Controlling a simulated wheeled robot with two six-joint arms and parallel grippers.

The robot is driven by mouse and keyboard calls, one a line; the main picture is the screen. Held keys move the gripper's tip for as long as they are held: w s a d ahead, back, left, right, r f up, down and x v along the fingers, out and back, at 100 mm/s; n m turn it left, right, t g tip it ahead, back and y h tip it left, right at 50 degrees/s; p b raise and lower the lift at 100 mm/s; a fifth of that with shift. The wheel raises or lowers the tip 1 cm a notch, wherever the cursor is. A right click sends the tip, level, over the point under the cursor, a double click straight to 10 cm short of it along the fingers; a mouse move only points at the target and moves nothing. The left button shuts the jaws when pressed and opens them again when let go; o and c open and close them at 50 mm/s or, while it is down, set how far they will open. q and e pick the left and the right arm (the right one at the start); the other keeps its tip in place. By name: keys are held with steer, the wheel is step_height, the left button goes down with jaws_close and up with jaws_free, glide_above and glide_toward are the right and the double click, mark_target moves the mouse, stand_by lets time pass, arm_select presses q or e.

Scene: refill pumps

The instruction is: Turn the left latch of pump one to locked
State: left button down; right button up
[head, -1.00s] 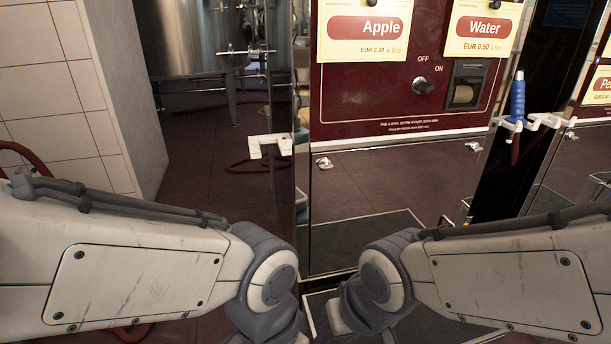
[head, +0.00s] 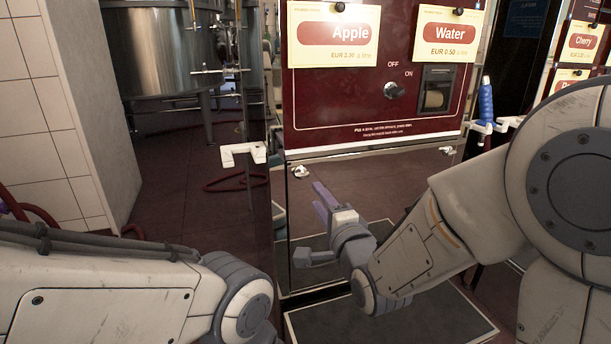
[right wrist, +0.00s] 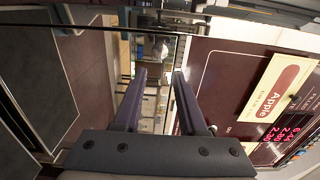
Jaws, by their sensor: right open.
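Pump one has a dark red panel (head: 340,107) with Apple and Water signs above a mirror-like lower door (head: 400,178). Its left latch (head: 300,171) is a small shiny metal piece at the upper left of that door. Its exact angle is too small to read. My right gripper (head: 320,192) is open and empty, a little below and right of this latch, apart from it. In the right wrist view its two fingers (right wrist: 160,75) are spread with nothing between them. My left gripper is out of view; only my left arm shows.
A second latch (head: 446,150) sits at the door's right. A switch knob (head: 394,90) is on the panel. A white bracket (head: 243,153) juts out at the left, and a blue-handled tool (head: 486,103) hangs at the right. A dark mat (head: 390,322) lies below.

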mark_target(303, 177)
steer(key=x, duration=0.8)
steer(key=shift+w+f, duration=0.1)
steer(key=shift+w, duration=0.1)
steer(key=shift+w+a, duration=0.2)
steer(key=shift+w, duration=0.25)
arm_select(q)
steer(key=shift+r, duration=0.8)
arm_select(e)
jaws_close()
